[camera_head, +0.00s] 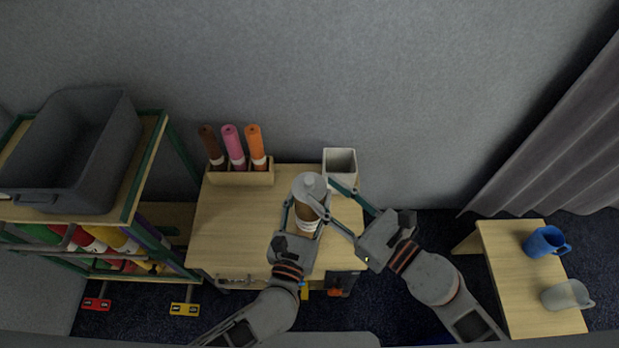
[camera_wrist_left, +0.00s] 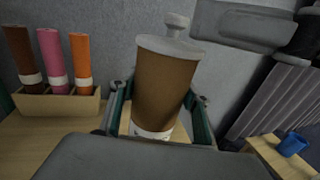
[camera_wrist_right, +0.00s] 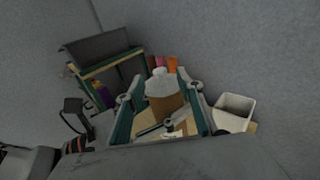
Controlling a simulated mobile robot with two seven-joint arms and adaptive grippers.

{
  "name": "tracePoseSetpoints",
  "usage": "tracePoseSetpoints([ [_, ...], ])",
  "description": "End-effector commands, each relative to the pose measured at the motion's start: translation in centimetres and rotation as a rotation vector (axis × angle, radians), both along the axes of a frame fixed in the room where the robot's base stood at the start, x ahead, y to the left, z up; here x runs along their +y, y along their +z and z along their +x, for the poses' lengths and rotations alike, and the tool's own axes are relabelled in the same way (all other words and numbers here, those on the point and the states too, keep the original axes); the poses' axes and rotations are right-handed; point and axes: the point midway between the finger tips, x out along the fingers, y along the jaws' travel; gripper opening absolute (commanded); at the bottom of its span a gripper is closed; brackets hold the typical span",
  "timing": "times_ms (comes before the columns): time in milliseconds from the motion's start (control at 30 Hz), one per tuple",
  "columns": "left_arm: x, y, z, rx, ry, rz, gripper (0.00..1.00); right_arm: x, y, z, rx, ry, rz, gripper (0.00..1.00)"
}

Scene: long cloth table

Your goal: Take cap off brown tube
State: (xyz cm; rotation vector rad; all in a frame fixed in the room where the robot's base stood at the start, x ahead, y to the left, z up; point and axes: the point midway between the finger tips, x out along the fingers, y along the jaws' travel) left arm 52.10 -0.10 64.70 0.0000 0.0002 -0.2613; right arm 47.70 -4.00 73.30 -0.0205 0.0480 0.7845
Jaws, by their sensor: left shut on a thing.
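The brown tube (camera_head: 307,213) stands upright at the front of the wooden table, with a pale grey knobbed cap (camera_head: 308,184) on its top. In the left wrist view the tube (camera_wrist_left: 163,92) and its cap (camera_wrist_left: 172,46) show large and close. My left gripper (camera_head: 305,207) is shut on the tube's body from the front. My right gripper (camera_head: 322,190) is open to the right of the tube, its two fingers apart near cap height. The right wrist view shows the cap (camera_wrist_right: 160,79) between these fingers; whether they touch it I cannot tell.
A wooden holder (camera_head: 240,178) with brown, pink and orange rolls stands at the table's back left. A white square bin (camera_head: 340,160) is at the back right. A shelf with a grey crate (camera_head: 70,150) is left. A side table (camera_head: 520,290) holds a blue mug (camera_head: 545,242) and a clear one.

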Motion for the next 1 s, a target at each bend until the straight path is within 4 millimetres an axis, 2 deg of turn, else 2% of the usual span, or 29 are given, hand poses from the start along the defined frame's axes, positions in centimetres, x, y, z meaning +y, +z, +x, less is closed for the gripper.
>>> tracePoseSetpoints([
  [100, 0.0, 0.0, 0.0, 0.0, 0.0, 0.001, 0.08, 1.5, 0.0, 1.6, -0.002, -0.001, 0.005, 0.37],
  [333, 0.0, 0.0, 0.0, 0.0, 0.0, 0.001, 0.08, 3.4, -0.2, 3.5, -0.001, 0.0, 0.002, 0.37],
  [767, 0.0, 0.0, 0.0, 0.0, 0.0, 0.001, 0.08, 4.0, -0.2, 4.0, 0.0, 0.001, 0.001, 0.37],
  [900, 0.0, 0.0, 0.0, 0.0, 0.0, 0.0, 0.08, 4.0, -0.2, 4.0, 0.0, 0.001, 0.001, 0.0],
  [1000, 0.0, 0.0, 0.0, 0.0, 0.0, 0.001, 0.08, 4.0, -0.2, 4.0, 0.0, 0.001, 0.001, 0.0],
])
